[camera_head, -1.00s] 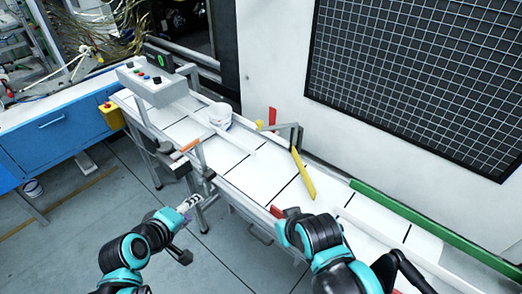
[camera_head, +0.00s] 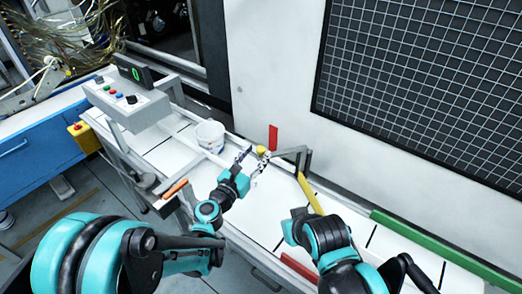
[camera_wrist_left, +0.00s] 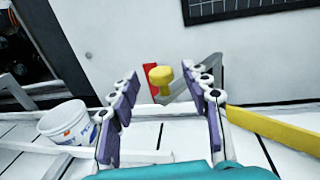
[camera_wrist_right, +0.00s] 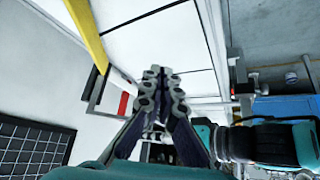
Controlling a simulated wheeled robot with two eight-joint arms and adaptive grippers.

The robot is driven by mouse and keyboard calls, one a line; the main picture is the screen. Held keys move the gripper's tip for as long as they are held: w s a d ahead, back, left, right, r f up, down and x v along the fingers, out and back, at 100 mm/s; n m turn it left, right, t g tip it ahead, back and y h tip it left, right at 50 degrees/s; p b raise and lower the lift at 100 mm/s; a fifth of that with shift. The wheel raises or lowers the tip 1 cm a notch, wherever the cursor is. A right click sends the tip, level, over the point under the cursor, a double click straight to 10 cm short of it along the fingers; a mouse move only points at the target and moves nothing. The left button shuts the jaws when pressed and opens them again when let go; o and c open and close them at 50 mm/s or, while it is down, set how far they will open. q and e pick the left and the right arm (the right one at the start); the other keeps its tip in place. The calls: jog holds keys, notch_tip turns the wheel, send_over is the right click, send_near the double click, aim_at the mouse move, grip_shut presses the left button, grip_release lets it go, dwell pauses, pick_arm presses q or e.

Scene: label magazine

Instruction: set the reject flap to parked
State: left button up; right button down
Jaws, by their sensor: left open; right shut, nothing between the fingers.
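The reject flap shows as a yellow bar (camera_head: 309,192) slanting out over the white conveyor (camera_head: 160,153). A grey bracket (camera_head: 288,151) stands at its far end, with a yellow knob (camera_head: 262,151) at the bracket's left. My left gripper (camera_head: 253,158) is open near the knob. In the left wrist view the knob (camera_wrist_left: 160,78) appears between the spread fingers (camera_wrist_left: 163,90), apart from both and seemingly beyond the tips. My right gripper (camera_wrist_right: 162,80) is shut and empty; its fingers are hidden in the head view. The right arm covers the bar's near end.
A red plate (camera_head: 273,137) stands behind the knob. A white bucket (camera_head: 210,136) sits on the conveyor to the left. A control box (camera_head: 130,103) is at the far left, and a green rail (camera_head: 440,246) runs at the right. A meshed wall panel (camera_head: 430,80) is behind.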

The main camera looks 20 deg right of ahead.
aim_at(259, 151)
pick_arm(q)
jog(key=shift+b+x, duration=0.3)
jog(key=shift+x, duration=1.45)
grip_shut()
